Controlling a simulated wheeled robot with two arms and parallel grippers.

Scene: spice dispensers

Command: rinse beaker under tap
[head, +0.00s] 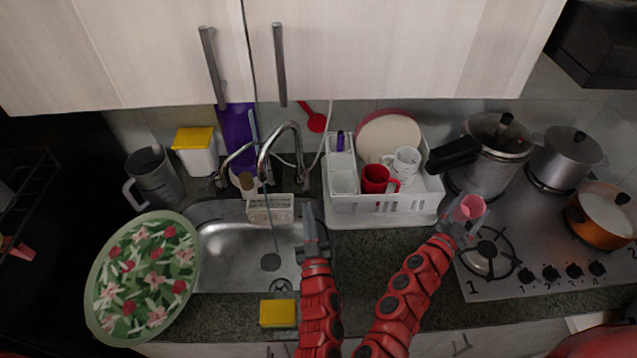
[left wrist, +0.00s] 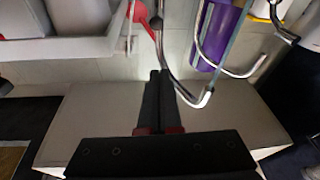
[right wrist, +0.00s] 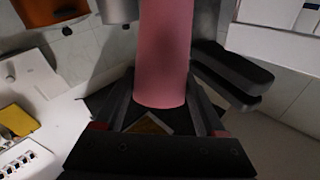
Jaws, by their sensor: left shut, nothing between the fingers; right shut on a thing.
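A pink beaker (head: 470,206) is held by my right gripper (head: 461,222) above the counter, between the dish rack and the stove. In the right wrist view the pink beaker (right wrist: 165,50) stands between the shut fingers of my right gripper (right wrist: 163,90). My left gripper (head: 312,238) is shut and empty over the right edge of the sink. In the left wrist view its fingers (left wrist: 160,80) are together, beside the curved tap spout (left wrist: 205,98). The chrome tap (head: 284,130) arches over the sink (head: 225,250). A thin streak hangs below its spout, possibly water.
A white dish rack (head: 400,202) with cups and a plate stands right of the tap. Pots (head: 500,150) and the stove (head: 530,240) lie further right. A large floral plate (head: 145,275) overlaps the sink's left side. A yellow sponge (head: 278,313) lies in front.

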